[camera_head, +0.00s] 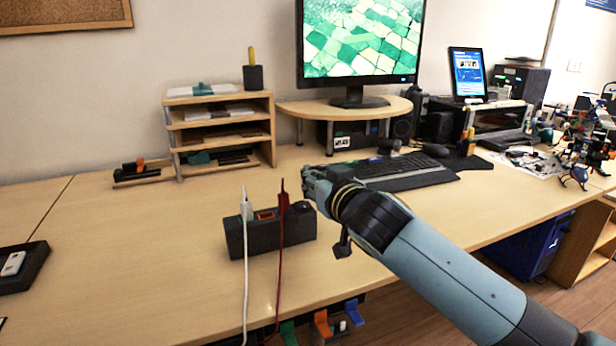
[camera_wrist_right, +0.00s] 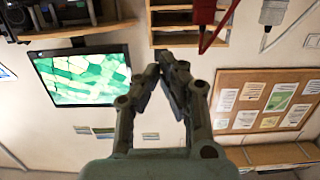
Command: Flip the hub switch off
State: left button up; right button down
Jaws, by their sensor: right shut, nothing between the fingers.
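The dark hub (camera_head: 272,236) sits on the desk, with a white plug (camera_head: 246,207) and a red plug (camera_head: 283,199) standing in its top. A small orange-edged patch (camera_head: 265,214) lies between the plugs; I cannot tell if it is the switch or its position. My right gripper (camera_head: 306,180) is shut and empty, just above and behind the hub's right end, apart from the red plug. In the wrist view its fingers (camera_wrist_right: 170,62) meet, with the red plug (camera_wrist_right: 204,12) and white plug (camera_wrist_right: 273,12) at the top edge. My left gripper is out of view.
White and red cables run from the plugs over the desk's front edge. A keyboard (camera_head: 385,172), monitor stand (camera_head: 340,107) and shelf unit (camera_head: 220,115) stand behind. A dark tray (camera_head: 32,262) lies at left.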

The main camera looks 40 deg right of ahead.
jog(key=v, duration=0.2)
jog(key=r+v, duration=0.1)
jog(key=v, duration=0.2)
dwell(0.5)
jog(key=s+a+f+n+g+y, duration=0.15)
jog(key=s+f+g, duration=0.25)
jog(key=s, duration=0.5)
jog(key=s+a+f+n+g, duration=0.1)
jog(key=s+a+f+g, duration=0.3)
jog(key=s, duration=0.5)
jog(key=s+a+f+n+g+y, duration=0.15)
jog(key=s+f+g, duration=0.3)
jog(key=s, duration=0.45)
notch_tip(320, 180, down, 26)
jog(key=s+d+g, duration=0.2)
jog(key=s+d, duration=0.1)
jog(key=s+f+m, duration=0.1)
jog(key=s+f, duration=1.4)
jog(key=s, duration=0.3)
jog(key=shift+d+g, duration=0.35)
jog(key=shift+d, duration=0.05)
